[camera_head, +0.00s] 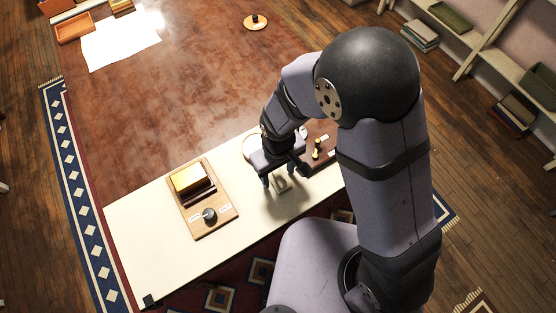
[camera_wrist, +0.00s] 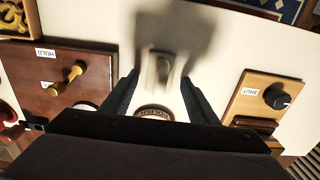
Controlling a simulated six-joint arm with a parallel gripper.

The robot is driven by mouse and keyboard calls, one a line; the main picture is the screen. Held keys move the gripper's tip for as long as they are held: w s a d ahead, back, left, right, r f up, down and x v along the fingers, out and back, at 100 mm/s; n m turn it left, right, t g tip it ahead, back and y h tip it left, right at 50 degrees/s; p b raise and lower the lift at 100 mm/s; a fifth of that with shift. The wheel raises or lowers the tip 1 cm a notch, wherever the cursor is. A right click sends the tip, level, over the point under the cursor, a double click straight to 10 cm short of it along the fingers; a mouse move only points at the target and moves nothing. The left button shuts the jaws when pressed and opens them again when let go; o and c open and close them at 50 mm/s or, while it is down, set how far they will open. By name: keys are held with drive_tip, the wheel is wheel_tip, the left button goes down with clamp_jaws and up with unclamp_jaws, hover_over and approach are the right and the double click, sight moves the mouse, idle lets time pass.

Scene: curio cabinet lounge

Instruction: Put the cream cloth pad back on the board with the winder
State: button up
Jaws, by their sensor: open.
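A small pale block, which looks like the cream cloth pad (camera_head: 282,185), lies on the cream table surface below my gripper (camera_head: 279,179). In the wrist view the pad (camera_wrist: 161,68) shows between the two fingers of my gripper (camera_wrist: 159,78), which is open and appears to hold nothing. The exact height of the fingers above it is unclear. A dark brown board (camera_wrist: 88,88) with a brass crank, which looks like the winder (camera_wrist: 68,77), stands to the left in the wrist view. In the head view this board (camera_head: 328,161) is partly hidden by my arm.
A light wooden board (camera_head: 211,229) with a black knob (camera_head: 209,215) and a yellow-topped block (camera_head: 188,178) stands left of my gripper. A round labelled object (camera_wrist: 153,111) sits close to the fingers.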

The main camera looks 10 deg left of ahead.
sight(278, 174)
wheel_tip(278, 174, up, 12)
drive_tip(key=shift+f+b, duration=0.2)
drive_tip(key=shift+b, duration=0.2)
drive_tip(key=s+d+m, duration=0.1)
drive_tip(key=d+m, duration=0.8)
drive_tip(key=d, duration=1.4)
drive_tip(key=shift+s+f, duration=0.2)
drive_tip(key=shift+f, duration=0.1)
wheel_tip(278, 174, down, 63)
drive_tip(key=b, duration=6.3)
